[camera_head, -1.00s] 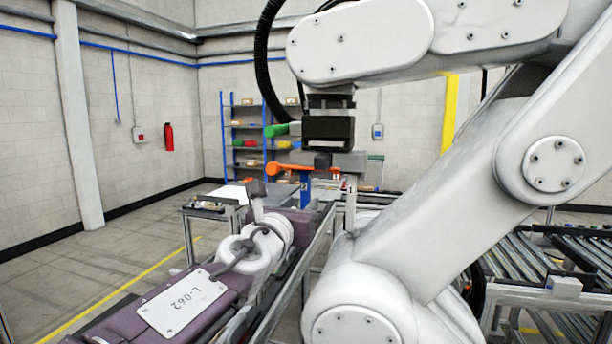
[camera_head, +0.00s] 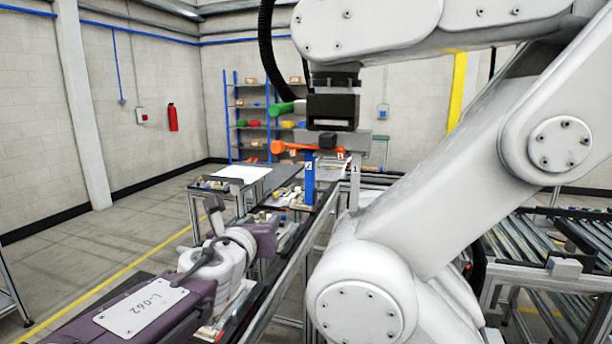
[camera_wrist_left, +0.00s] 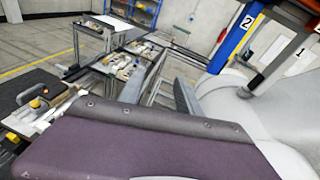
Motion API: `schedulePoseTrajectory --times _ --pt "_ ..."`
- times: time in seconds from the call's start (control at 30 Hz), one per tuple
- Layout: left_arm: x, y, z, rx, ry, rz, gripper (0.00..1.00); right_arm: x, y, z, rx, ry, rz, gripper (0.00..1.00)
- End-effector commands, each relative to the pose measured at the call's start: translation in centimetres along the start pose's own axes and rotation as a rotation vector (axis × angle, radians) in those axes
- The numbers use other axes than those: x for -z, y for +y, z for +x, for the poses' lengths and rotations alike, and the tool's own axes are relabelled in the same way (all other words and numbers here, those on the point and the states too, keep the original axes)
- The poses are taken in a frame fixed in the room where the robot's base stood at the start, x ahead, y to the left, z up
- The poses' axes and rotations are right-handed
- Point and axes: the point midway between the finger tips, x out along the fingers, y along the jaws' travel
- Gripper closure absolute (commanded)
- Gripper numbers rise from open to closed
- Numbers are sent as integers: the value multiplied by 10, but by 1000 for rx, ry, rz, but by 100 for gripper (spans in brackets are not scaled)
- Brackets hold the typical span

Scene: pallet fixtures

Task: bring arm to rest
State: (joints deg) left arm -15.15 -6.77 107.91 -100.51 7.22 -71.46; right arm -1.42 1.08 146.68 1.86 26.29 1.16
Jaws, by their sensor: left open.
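My left arm comes in from the lower left in the head view, with a purple cover and a white plate marked L-062. Its purple wrist end, with the left gripper (camera_head: 264,238), is beside a metal rail; the fingers are hard to make out there. In the left wrist view, two grey fingers (camera_wrist_left: 158,92) stand apart beyond the purple cover, with nothing visible between them. My right gripper cannot be identified in these views.
A big white arm (camera_head: 440,180) fills the right. Below its black tool head (camera_head: 333,108) are a blue post (camera_head: 309,180) marked 2 and a grey post marked 1 (camera_head: 355,187). Workbenches with small parts (camera_head: 290,200) lie ahead. A roller conveyor (camera_head: 540,250) is at right; floor is clear at left.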

Motion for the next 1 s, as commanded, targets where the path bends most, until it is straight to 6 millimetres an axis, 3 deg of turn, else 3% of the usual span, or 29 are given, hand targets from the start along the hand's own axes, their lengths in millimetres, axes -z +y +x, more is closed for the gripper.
schedulePoseTrajectory --times 0.03,0.17,0.3,0.4,0.5,0.6,0.67,0.7,1.0 --pt "38 31 6 -81 86 -138 59 0 0 -4 0 0 0 100" --pt "142 97 -5 -345 256 -646 59 1 0 -7 0 0 0 100" --pt "255 141 -57 -752 332 -1273 59 1 0 -10 0 0 0 100" --pt "328 146 -112 -1120 286 -1727 59 1 0 -11 0 0 0 100" --pt "379 129 -165 -1498 137 -2117 59 1 0 -11 0 0 0 100" --pt "401 107 -196 -1791 -79 -2393 59 1 0 -10 0 0 0 100" --pt "403 102 -199 -1873 -185 -2486 59 1 0 -10 0 0 0 100" --pt "403 101 -200 1881 224 2492 59 1 0 -10 0 0 0 100" --pt "402 102 -199 1856 261 2470 59 1 0 -10 0 0 0 100"
